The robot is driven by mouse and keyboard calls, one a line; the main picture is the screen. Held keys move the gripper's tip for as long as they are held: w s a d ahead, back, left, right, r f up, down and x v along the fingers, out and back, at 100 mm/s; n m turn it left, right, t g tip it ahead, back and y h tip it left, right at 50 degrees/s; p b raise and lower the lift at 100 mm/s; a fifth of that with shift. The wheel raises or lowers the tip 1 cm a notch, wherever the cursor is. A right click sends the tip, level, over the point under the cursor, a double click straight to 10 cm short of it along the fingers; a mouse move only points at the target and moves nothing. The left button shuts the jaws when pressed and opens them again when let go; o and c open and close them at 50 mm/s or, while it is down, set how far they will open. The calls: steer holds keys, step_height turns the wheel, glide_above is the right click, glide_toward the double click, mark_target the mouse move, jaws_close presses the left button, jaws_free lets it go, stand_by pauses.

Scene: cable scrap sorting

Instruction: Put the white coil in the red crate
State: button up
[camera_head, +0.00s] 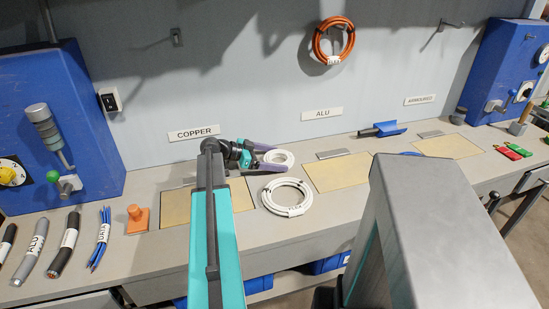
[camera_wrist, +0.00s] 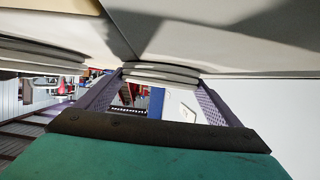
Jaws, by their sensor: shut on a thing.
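My gripper (camera_head: 276,157) reaches over the bench below the COPPER and ALU signs, with its purple fingers around a white coil (camera_head: 284,158). In the wrist view the coil (camera_wrist: 160,72) lies between the two fingertips, and my gripper (camera_wrist: 160,83) is shut on it. I cannot tell whether this coil clears the bench top. A second white coil (camera_head: 287,197), with a printed label, lies flat on the bench just nearer than my gripper. A coil (camera_wrist: 40,56) also shows at the left of the wrist view. No red crate can be made out in either view.
Blue crates (camera_head: 330,262) sit under the bench. An orange coil (camera_head: 333,41) hangs on the wall. Cable pieces (camera_head: 68,243) and an orange block (camera_head: 137,219) lie at the left. The tan ALU panel (camera_head: 338,172) is clear.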

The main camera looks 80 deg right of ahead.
steer(key=o, duration=1)
steer(key=shift+o, duration=0.2)
steer(key=shift+r, duration=0.1)
steer(key=b+v, duration=0.1)
steer(key=v, duration=1.1)
